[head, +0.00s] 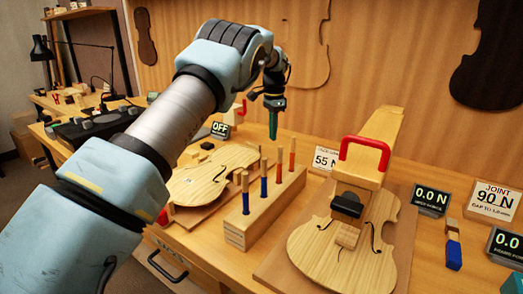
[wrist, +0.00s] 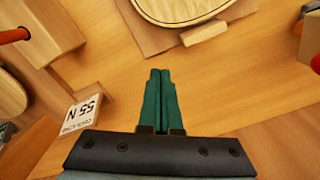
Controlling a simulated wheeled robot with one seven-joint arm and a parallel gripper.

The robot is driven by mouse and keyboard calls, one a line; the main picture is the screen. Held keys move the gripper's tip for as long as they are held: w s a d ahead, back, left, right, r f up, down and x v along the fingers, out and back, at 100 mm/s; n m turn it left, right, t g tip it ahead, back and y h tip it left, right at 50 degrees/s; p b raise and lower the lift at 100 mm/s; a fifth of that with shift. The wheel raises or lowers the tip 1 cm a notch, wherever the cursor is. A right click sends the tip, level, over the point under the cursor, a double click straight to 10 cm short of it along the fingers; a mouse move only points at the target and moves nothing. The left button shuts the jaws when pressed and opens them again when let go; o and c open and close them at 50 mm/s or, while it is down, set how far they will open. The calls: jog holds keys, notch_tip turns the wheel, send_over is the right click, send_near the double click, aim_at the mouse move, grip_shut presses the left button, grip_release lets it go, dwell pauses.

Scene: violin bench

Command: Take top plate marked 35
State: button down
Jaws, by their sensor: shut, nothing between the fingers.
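Two pale violin-shaped plates lie on the bench in the head view. One plate (head: 205,182) is at left on a board, and the other (head: 325,262) is at right under a clamp-like wooden piece. I cannot read a 35 on either. My gripper (head: 273,122) is above the bench, behind the left plate and the peg block, apart from both. Its green fingers (wrist: 160,72) are together and empty in the wrist view. The rounded edge of a pale plate (wrist: 185,8) shows at the top of the wrist view, ahead of the fingertips.
A wooden block (head: 262,212) with several blue and red upright pegs stands between the plates. A red handle (head: 365,146) rises over the right plate. A 55 N card (head: 325,159) stands behind. Force displays (head: 430,200) are at right. Bare bench (wrist: 215,90) lies beside the fingers.

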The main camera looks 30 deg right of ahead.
aim_at(255, 153)
notch_tip(255, 153, down, 6)
jog(key=shift+r+p, duration=0.2)
jog(key=shift+p, duration=0.45)
jog(key=shift+a+f, duration=0.1)
jog(key=shift+a, duration=0.25)
jog(key=shift+a+p, duration=0.55)
jog(key=shift+a, duration=0.45)
jog(key=shift+a+f, duration=0.1)
jog(key=shift+a, duration=0.5)
jog(key=shift+w+a, duration=0.1)
jog(key=shift+a, duration=0.95)
jog(key=shift+a+b, duration=0.3)
jog(key=shift+a, duration=0.2)
